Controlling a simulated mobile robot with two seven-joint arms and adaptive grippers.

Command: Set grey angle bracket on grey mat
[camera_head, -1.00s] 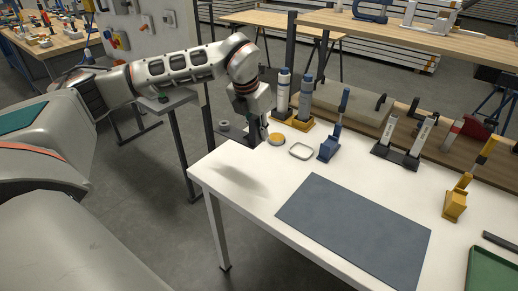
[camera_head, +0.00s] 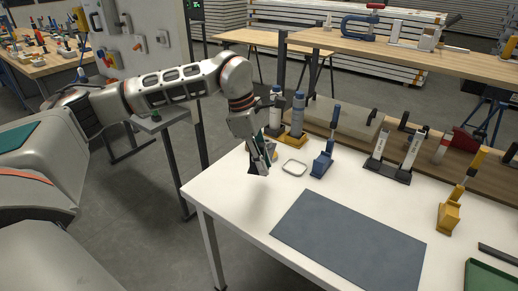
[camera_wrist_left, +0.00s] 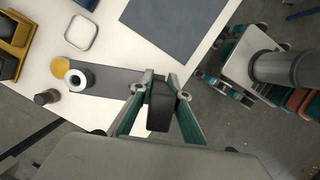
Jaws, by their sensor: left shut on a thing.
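My left gripper (camera_head: 262,160) is above the left end of the white table. In the left wrist view (camera_wrist_left: 165,86) its two fingers are shut on a dark grey piece, which I take for the grey angle bracket (camera_wrist_left: 160,108). Only part of the bracket shows, so its full shape cannot be told. The grey mat (camera_head: 350,242) lies flat and bare on the table, to the right of the gripper and nearer the camera. It also shows at the top of the left wrist view (camera_wrist_left: 175,24). My right gripper is not in view.
A white square dish (camera_head: 294,168) and a blue stand (camera_head: 322,163) are beyond the mat. A yellow holder with bottles (camera_head: 296,118) stands behind the gripper. A black-based rack (camera_head: 388,172), yellow stand (camera_head: 449,214) and green tray (camera_head: 492,276) are farther right.

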